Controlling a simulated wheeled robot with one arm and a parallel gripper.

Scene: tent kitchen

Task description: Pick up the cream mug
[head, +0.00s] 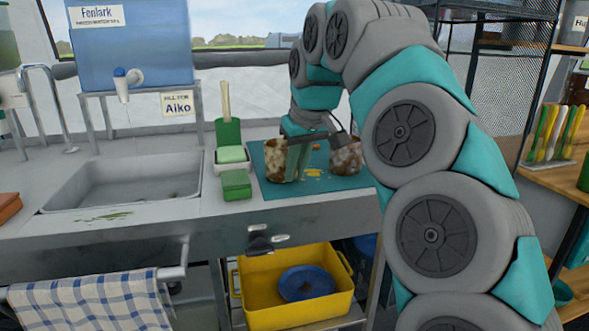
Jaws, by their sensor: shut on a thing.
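Two stained, cream-and-brown mug-like vessels stand on a teal mat (270,192) on the counter, right of the sink. The left one, which I take as the cream mug (279,163), is partly covered on its right side by a finger of my gripper (307,152). The right one (347,158) is partly hidden by my wrist and arm. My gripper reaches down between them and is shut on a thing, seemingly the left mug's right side. The exact contact is hard to see. The left mug looks upright and at mat level.
The sink (125,185) is further left, below a blue water tank (130,45). A yellow tub (293,300) sits underneath. A wire rack (505,80) stands right.

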